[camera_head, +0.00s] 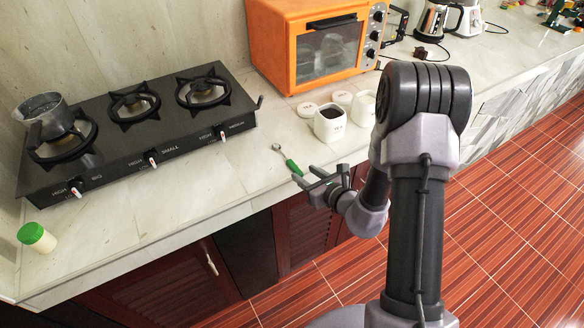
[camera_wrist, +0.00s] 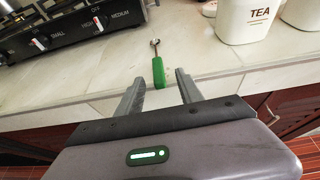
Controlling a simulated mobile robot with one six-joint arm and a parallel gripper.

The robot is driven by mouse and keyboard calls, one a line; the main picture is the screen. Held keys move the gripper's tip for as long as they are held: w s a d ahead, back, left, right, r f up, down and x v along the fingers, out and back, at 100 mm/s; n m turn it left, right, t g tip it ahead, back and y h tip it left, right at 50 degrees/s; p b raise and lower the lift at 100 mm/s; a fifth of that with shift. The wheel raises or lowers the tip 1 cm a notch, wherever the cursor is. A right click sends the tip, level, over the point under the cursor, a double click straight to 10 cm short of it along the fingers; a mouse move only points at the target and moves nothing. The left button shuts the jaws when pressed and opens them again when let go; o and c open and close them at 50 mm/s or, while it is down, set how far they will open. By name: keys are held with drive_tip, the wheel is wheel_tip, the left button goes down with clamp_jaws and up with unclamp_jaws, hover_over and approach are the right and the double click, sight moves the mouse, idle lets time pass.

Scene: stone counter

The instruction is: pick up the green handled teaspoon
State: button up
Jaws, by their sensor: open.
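The green handled teaspoon (camera_head: 291,164) lies on the stone counter near its front edge, between the stove and the white canisters. Its green handle points toward the edge and its metal bowl points away. In the wrist view the teaspoon (camera_wrist: 158,70) is upright in the picture, just beyond the gap between the fingers. My gripper (camera_head: 318,178) is open and empty, at the counter's front edge close to the handle's end. In the wrist view the open fingers (camera_wrist: 160,88) stand on either side of the handle's line, and nothing is between them that I can see touching.
White canisters (camera_head: 330,123), one marked TEA, stand right of the spoon, before an orange oven (camera_head: 310,50). A green-lidded jar (camera_head: 37,237) stands at the far left. Counter around the spoon is clear.

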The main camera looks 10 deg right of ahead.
sight(297, 169)
drive_tip(key=x, duration=0.3)
drive_tip(key=shift+w+a+f+b, duration=0.15)
drive_tip(key=shift+w+a+b, duration=0.05)
drive_tip(key=shift+a+b, duration=0.1)
clamp_jaws()
drive_tip(key=shift+d, duration=0.1)
